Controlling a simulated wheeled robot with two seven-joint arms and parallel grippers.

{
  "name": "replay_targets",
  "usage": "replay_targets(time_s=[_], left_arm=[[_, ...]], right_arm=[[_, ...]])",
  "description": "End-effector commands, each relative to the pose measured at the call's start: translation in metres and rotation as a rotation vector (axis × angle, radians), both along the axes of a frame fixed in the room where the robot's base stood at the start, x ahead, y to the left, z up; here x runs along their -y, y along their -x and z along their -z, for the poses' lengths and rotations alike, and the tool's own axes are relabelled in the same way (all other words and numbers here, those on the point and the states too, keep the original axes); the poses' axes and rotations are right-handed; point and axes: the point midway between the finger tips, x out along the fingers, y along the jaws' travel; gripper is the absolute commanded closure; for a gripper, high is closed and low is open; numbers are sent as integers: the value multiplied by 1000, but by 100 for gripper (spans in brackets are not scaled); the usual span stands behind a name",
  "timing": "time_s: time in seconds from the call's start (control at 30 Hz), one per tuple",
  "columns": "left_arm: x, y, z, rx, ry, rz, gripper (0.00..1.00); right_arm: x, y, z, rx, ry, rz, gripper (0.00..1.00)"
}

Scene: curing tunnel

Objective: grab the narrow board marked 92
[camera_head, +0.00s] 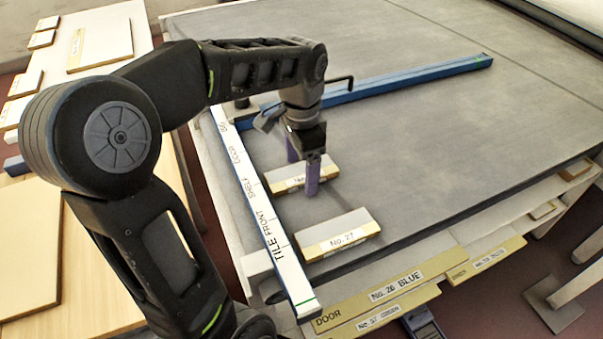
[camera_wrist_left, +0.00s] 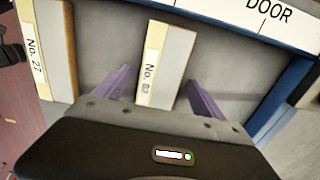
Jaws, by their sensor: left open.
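A narrow board with a white label (camera_head: 327,171) lies on the grey table, and its label is mostly hidden by my gripper in the head view. In the left wrist view this narrow board (camera_wrist_left: 174,52) reads "No." and a number that looks like 92 or 82; I cannot tell the first digit for sure. My left gripper (camera_head: 303,177) is open above it, purple fingers pointing down. In the left wrist view the fingers of the left gripper (camera_wrist_left: 160,90) stand on either side of the board, with gaps. My right gripper is not in view.
A wider board marked No. 27 (camera_head: 338,236) lies beside it, nearer the front edge. A white strip lettered TILE FRONT, SHELF, DOOR (camera_head: 262,215) runs along the left. A blue bar (camera_head: 410,77) lies behind. The grey table (camera_head: 450,130) is clear to the right.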

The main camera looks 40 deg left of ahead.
Motion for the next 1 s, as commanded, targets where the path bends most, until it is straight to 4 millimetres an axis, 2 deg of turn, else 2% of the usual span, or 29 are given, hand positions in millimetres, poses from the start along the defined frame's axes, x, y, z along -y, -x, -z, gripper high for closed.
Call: replay_targets(time_s=[0.07,0.17,0.9,1.0], left_arm=[[0,0,0,0,0,0,20],[0,0,0,0,0,0,27],[0,0,0,0,0,0,87],[0,0,0,0,0,0,87]], right_arm=[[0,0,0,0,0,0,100],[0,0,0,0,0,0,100],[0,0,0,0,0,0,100],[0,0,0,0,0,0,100]])
